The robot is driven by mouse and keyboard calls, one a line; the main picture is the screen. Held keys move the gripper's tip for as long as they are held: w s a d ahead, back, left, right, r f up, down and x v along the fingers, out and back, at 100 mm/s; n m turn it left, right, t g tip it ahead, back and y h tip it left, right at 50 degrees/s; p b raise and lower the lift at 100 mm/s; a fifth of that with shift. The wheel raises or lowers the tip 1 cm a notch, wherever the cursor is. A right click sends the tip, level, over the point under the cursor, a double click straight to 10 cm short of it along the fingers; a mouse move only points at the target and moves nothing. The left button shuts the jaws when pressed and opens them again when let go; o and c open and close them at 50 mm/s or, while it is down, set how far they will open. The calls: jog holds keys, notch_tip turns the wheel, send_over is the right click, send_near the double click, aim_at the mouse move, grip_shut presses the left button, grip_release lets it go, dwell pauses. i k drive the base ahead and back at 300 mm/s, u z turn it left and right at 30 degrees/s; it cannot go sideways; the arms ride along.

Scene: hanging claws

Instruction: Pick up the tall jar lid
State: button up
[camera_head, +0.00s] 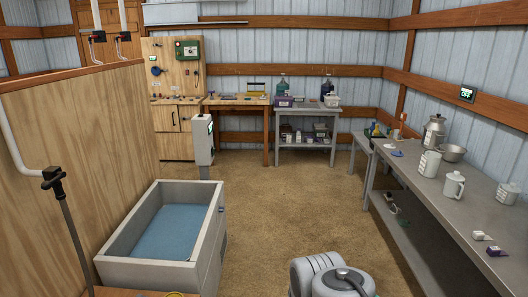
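I cannot make out for certain which thing is the tall jar lid. On the long grey bench (418,185) at the right stand a metal can with a narrowed top (436,132), a white jar (429,164), a white mug-like vessel (453,186) and a white container (508,194) at the right edge. A small flat blue piece (397,154) lies toward the bench's far end. These are too small to tell a loose lid. My gripper is not in view; only rounded grey parts of my arm show at the bottom middle.
A grey tub with blue inside (205,262) stands at the lower left beside a wooden partition (75,125). A grey post box (203,140) stands behind it. A wooden table (238,101) and grey table (305,112) line the back. The middle floor is clear.

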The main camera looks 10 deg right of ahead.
aim_at(456, 176)
jog(key=z, duration=0.2)
jog(key=i, duration=2.55)
jog(key=z, duration=1.3)
jog(key=i, duration=2.1)
jog(key=z, duration=1.2)
jog(key=i, duration=0.8)
jog(key=z, duration=0.2)
